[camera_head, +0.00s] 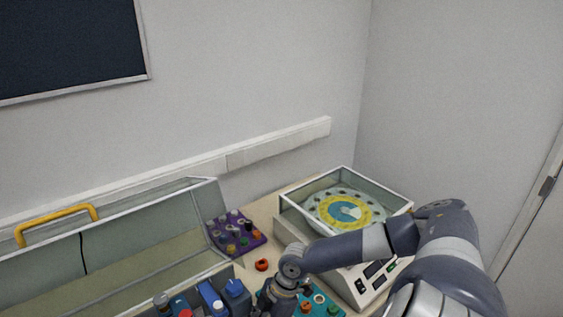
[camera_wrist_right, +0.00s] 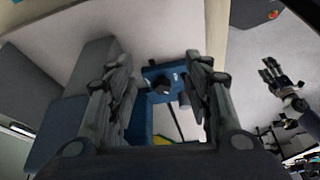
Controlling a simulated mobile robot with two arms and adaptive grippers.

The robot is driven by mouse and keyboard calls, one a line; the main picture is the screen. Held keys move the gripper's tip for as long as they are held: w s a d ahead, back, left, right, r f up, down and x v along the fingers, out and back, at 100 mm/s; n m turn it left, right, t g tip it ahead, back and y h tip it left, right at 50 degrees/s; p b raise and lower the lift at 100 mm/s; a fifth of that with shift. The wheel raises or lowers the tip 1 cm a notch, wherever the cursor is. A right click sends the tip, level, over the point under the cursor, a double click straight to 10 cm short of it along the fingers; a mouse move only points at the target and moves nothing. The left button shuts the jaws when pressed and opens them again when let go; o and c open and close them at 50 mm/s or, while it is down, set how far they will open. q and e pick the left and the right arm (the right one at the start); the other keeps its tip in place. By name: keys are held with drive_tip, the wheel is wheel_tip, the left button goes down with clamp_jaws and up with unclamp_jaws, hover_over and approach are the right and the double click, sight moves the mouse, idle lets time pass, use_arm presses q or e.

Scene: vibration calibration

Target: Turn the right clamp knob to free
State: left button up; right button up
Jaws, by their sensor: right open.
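My right gripper (camera_wrist_right: 160,90) is open, with its two dark fingers on either side of a blue clamp block (camera_wrist_right: 158,72). A dark round knob (camera_wrist_right: 161,87) on this block lies between the fingers, with no visible contact. In the head view, my right gripper (camera_head: 272,297) is low at the bottom edge, just right of a blue block (camera_head: 236,291); its jaws are hard to make out there. Another blue block (camera_head: 210,297) stands to the left. A dark hand, apparently my left gripper (camera_wrist_right: 272,74), shows at the right of the wrist view; its jaw state is unclear.
A long glass-walled case (camera_head: 150,260) with a yellow handle (camera_head: 56,222) stands left. A teal rack (camera_head: 322,303) is close by.

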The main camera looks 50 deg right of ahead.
drive_tip(key=shift+s+d, duration=0.35)
drive_tip(key=shift+d, duration=0.5)
drive_tip(key=shift+s+d, duration=0.4)
drive_tip(key=shift+d, duration=0.4)
drive_tip(key=shift+s+d, duration=0.35)
drive_tip(key=shift+d, duration=0.5)
